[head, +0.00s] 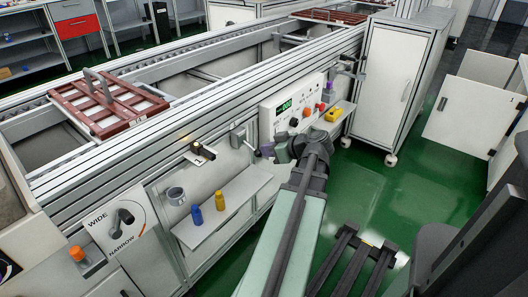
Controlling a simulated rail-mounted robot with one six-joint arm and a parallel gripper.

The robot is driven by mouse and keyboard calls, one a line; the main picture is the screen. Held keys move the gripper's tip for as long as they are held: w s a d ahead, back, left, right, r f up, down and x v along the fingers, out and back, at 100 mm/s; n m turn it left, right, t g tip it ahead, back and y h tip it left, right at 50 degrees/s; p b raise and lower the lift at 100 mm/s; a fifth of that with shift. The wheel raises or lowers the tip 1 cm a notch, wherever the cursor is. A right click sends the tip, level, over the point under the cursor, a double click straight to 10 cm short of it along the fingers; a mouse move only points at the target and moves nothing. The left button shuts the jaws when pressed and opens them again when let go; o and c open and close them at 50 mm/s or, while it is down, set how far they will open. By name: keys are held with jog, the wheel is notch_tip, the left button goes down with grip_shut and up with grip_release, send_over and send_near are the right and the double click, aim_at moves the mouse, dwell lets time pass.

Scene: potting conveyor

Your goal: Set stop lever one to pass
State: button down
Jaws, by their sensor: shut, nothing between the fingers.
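A stop lever (238,136) with a grey bracket is mounted on the conveyor's near side, left of the control panel. My gripper (267,151) is at the end of my arm, just right of this lever, in front of the panel's lower left corner. Its jaws are shut and hold nothing. The fingertips are small and dark here, and I cannot tell whether they touch the lever. A similar lever (346,66) sits farther along the rail.
A WIDE/NARROW knob (124,217) is at left. The green floor is open at right.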

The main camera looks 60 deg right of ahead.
jog(key=shift+r+p, duration=0.65)
jog(key=shift+r, duration=0.25)
jog(key=s+d+r+p, duration=0.1)
jog(key=s+r+p, duration=0.8)
jog(key=shift+s+d+r+p, duration=0.15)
jog(key=shift+s+d+p, duration=0.1)
jog(key=shift+d+p, duration=0.1)
